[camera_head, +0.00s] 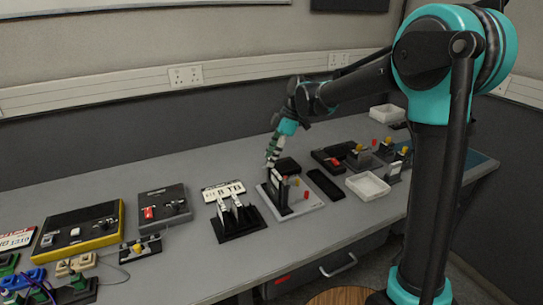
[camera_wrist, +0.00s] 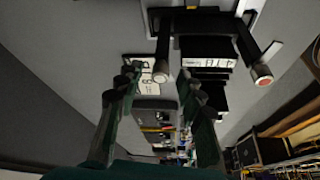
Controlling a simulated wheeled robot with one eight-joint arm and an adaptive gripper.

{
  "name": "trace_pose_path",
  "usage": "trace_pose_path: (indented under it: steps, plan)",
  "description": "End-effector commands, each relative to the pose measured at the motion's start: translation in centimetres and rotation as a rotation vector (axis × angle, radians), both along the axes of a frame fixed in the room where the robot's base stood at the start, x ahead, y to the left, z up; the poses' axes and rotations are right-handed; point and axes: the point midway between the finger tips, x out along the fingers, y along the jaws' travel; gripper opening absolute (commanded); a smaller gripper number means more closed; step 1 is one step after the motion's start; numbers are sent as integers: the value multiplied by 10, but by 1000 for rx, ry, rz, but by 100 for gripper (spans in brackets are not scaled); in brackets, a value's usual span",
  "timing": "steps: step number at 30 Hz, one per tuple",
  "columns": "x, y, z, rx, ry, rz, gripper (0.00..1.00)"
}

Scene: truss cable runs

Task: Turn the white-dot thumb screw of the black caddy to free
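The black caddy (camera_wrist: 205,22) shows at the top of the wrist view, with two dark thumb screws sticking out towards me. The white-dot thumb screw (camera_wrist: 161,74) has a pale round end; the red-dot thumb screw (camera_wrist: 262,80) is to its right. My gripper (camera_wrist: 159,73) is open, one finger on each side of the white-dot screw's end in the picture. I see gaps on both sides and cannot tell the depth. In the head view my gripper (camera_head: 271,158) points down just above a black upright (camera_head: 280,194) on a grey plate; the screw dots are not discernible there.
A number plate (camera_head: 223,191) and a black stand with pale uprights (camera_head: 237,232) are to the left. A black slab (camera_head: 326,185) and a white tray (camera_head: 367,186) are to the right. Bare grey table (camera_head: 310,235) lies in front.

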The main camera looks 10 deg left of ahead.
Motion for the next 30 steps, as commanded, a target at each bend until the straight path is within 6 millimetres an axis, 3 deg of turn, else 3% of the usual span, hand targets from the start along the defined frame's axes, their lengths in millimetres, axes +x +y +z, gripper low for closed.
trace_pose_path:
  steps: [3, 12, 22, 30]
  plan:
    - [0, 0, 0, 0, 0, 0, 38]
    - [0, 0, 0, 0, 0, 0, 1]
    - [0, 0, 0, 0, 0, -22, 0]
    - [-1, -1, 0, -1, -1, -157, 0]
